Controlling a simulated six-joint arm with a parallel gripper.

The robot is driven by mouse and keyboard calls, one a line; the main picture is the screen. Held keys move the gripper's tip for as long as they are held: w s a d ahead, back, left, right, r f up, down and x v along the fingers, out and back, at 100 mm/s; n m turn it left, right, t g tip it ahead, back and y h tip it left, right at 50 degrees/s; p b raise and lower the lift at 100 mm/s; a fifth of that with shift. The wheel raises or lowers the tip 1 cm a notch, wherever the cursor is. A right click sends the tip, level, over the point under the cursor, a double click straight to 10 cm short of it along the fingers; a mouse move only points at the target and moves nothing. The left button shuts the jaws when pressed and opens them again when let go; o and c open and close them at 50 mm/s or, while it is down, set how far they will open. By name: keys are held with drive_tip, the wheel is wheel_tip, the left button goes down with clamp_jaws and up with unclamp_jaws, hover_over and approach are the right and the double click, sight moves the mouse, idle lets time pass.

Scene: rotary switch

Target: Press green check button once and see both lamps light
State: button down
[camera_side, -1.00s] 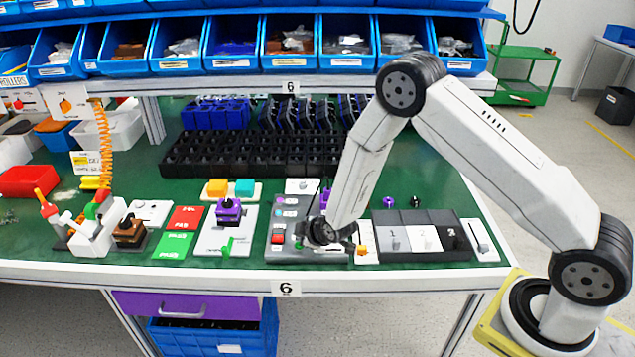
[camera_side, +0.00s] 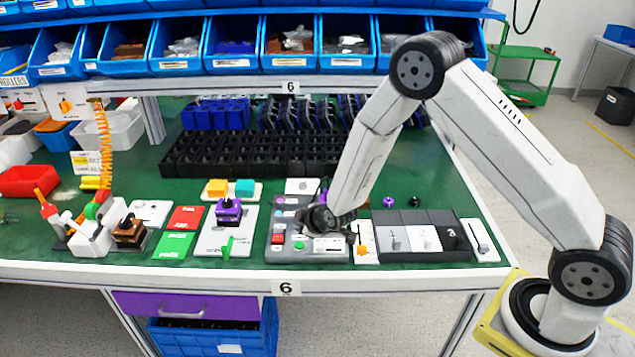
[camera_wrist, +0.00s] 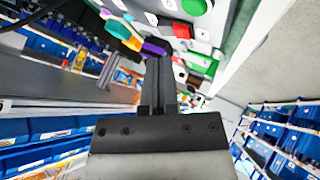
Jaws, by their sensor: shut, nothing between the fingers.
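The grey control panel (camera_side: 320,254) lies flat near the front edge of the bench. A round green button (camera_side: 299,245) shows on its lower part, beside a red switch (camera_side: 278,239) on the left. In the wrist view the green button (camera_wrist: 195,6) is at the top edge, with a red part (camera_wrist: 181,30) below it. My gripper (camera_wrist: 159,62) is shut and empty, and its fingers are apart from the green button. In the side view the dark end of my arm is above the panel, behind the button, and hides part of the panel. I cannot tell whether any lamp is lit.
A white plate with a purple switch block (camera_side: 229,212) stands left of the panel. Red and green cards (camera_side: 175,245) lie further left. An orange-knobbed plate (camera_side: 361,250) and numbered grey-to-black tiles (camera_side: 424,240) lie right. Black trays (camera_side: 240,155) stand behind.

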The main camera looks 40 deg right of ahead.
drive_tip(key=shift+r, duration=0.75)
drive_tip(key=shift+r, duration=0.1)
drive_tip(key=s+d+r+m+g, duration=0.1)
drive_tip(key=s+r+m+g, duration=0.2)
drive_tip(key=s+r, duration=0.3)
drive_tip(key=s+d+r+m+g, duration=0.1)
drive_tip(key=s+r+m+g, duration=0.2)
drive_tip(key=s, duration=1.4)
wheel_tip(320, 180, up, 3)
drive_tip(key=shift+s+d+r+m+g, duration=0.15)
drive_tip(key=shift+d+m+g, duration=0.15)
drive_tip(key=shift+m, duration=0.9)
